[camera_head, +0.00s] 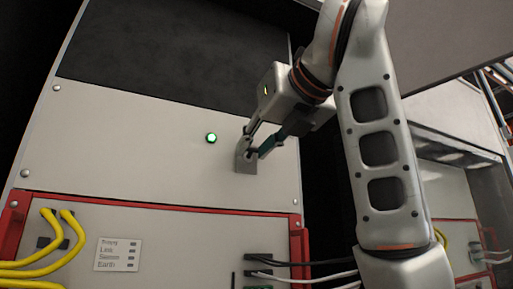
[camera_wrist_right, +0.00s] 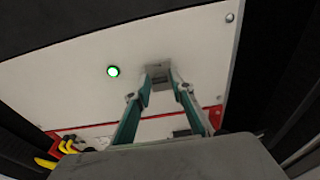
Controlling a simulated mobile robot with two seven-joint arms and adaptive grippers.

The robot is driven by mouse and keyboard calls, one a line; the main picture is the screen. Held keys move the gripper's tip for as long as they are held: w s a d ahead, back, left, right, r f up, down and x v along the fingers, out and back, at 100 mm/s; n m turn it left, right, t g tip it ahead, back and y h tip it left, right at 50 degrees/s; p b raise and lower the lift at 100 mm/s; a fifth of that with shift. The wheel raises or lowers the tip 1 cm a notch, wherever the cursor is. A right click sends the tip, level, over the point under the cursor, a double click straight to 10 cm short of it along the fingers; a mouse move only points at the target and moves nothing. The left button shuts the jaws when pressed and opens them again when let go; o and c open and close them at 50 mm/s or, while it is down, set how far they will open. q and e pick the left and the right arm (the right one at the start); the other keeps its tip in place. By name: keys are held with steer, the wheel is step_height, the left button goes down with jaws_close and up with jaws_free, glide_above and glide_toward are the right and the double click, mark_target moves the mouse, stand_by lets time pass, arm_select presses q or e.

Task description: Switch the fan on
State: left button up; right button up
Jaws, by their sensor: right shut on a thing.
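A small grey switch block (camera_head: 246,161) sits on the white front panel of the cabinet, which I take to be the fan switch. It also shows in the right wrist view (camera_wrist_right: 158,72), at the tips of my fingers. My right gripper (camera_head: 253,152) reaches the block from the upper right and is shut on its knob, which the fingers mostly hide. In the right wrist view both fingers (camera_wrist_right: 161,84) converge on the block. A round green light (camera_head: 211,138) is lit on the panel left of the switch. My left gripper is in neither view.
Below is a red-framed panel (camera_head: 160,207) with yellow cables (camera_head: 65,237) at left, a label plate (camera_head: 118,254), and black and white cables (camera_head: 300,268) at right. A dark panel (camera_head: 170,55) lies above. Another cabinet (camera_head: 445,180) stands at right.

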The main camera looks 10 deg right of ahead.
steer(key=shift+r+g, duration=0.1)
steer(key=shift+g, duration=0.3)
steer(key=o, duration=1.1)
steer(key=shift+w, duration=0.1)
steer(key=shift+o, duration=0.2)
steer(key=v, duration=1.2)
steer(key=shift+a, duration=0.1)
